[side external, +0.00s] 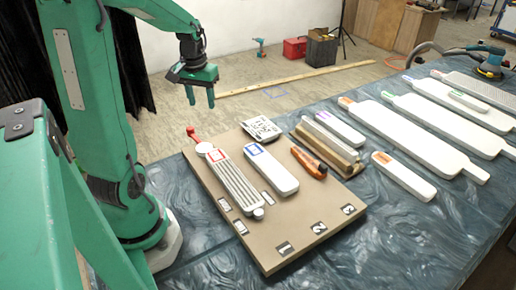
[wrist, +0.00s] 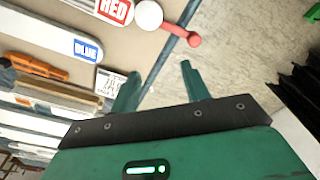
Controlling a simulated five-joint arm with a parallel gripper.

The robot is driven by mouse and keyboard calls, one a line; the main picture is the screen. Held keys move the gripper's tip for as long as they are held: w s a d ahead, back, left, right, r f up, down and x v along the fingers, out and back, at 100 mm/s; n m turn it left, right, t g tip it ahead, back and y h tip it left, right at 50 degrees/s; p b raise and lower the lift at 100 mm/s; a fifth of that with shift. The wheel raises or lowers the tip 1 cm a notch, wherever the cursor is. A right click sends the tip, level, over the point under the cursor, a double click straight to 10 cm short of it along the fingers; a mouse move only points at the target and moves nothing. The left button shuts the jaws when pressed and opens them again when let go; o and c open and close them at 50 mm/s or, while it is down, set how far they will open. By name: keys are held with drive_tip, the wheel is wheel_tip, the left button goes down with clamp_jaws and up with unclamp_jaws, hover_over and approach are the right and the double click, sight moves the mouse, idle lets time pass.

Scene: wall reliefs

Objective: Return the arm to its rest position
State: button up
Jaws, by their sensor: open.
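My green arm rises at the left of the side view. My gripper (side external: 201,96) hangs above and behind the far edge of the tan board, with its two fingers apart and nothing between them. In the wrist view the fingers of my gripper (wrist: 160,85) are spread over the board's edge and the floor. The gripper touches nothing that I can see.
The tan board (side external: 300,212) on the blue table (side external: 380,245) holds a red-labelled ribbed piece (side external: 235,182), a blue-labelled white piece (side external: 271,169), an orange-handled tool (side external: 309,163) and a printed card (side external: 262,129). Several white paddles (side external: 425,135) lie right. Air around my gripper is clear.

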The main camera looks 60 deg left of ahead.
drive_tip(key=s+d+r+m+t, duration=0.2)
drive_tip(key=d+r+m, duration=0.2)
drive_tip(key=d, duration=0.7)
drive_tip(key=s+d+r+m+t, duration=0.2)
drive_tip(key=s+d+r+m, duration=0.1)
drive_tip(key=d, duration=0.9)
drive_tip(key=shift+d+r+m+t+h, duration=0.3)
drive_tip(key=shift+r+m+h, duration=0.1)
drive_tip(key=shift+r+m, duration=0.15)
